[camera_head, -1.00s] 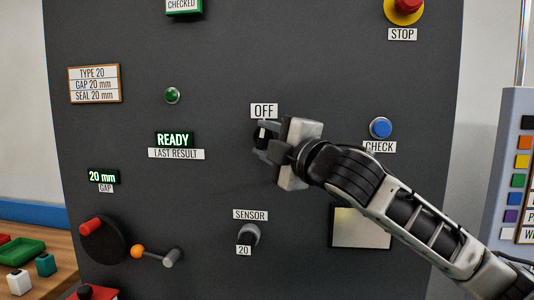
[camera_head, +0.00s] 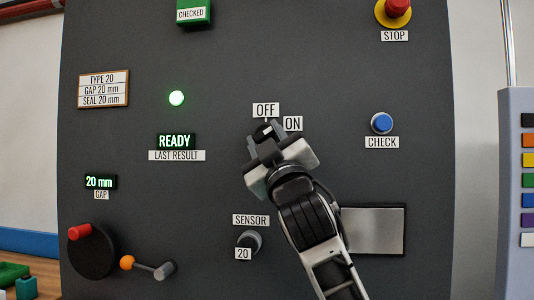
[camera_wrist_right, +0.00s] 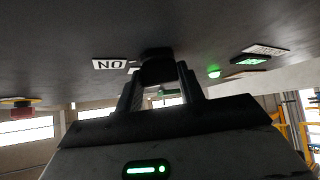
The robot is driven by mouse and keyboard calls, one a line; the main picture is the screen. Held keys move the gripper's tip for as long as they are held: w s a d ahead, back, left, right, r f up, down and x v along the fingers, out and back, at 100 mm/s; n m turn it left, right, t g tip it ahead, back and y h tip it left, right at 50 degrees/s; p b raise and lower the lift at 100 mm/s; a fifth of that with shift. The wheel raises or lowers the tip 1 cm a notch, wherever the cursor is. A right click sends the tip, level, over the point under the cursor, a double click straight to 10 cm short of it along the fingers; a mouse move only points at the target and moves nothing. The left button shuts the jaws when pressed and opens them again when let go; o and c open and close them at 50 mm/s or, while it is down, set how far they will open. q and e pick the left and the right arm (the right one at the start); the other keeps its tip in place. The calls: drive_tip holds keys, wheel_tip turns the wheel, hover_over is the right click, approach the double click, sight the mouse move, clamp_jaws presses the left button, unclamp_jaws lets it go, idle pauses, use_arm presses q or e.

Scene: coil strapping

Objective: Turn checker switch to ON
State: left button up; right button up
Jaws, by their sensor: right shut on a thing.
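The checker switch (camera_head: 264,131) is a dark knob on the grey panel, below the OFF label (camera_head: 265,109) and left of the ON label (camera_head: 292,123). My right gripper (camera_head: 266,138) is shut on the knob, its fingers on either side of it. The fingers hide much of the knob, so its exact pointing is hard to read. In the right wrist view the dark knob (camera_wrist_right: 156,68) sits between the fingertips, beside the ON label (camera_wrist_right: 110,65). A round lamp (camera_head: 176,98) on the panel glows green. My left gripper is not in view.
On the panel are a blue CHECK button (camera_head: 381,123), a red STOP button (camera_head: 397,8), a SENSOR knob (camera_head: 249,241) and a crank with an orange ball (camera_head: 127,262). The READY display (camera_head: 175,141) is lit. A rack of coloured squares (camera_head: 515,180) stands at the right.

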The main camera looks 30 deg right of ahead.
drive_tip(key=shift+m+h+b, duration=0.3)
drive_tip(key=shift+m+h, duration=0.3)
drive_tip(key=shift+m, duration=0.1)
drive_tip(key=o, duration=1)
drive_tip(key=shift+r, duration=0.25)
wheel_tip(320, 180, up, 2)
drive_tip(key=shift+r+p, duration=0.2)
drive_tip(key=shift+p, duration=0.15)
drive_tip(key=s+a+r, duration=0.6)
drive_tip(key=s+r, duration=0.4)
drive_tip(key=s, duration=0.2)
drive_tip(key=shift+s+a+p, duration=0.2)
drive_tip(key=shift+s+p, duration=0.1)
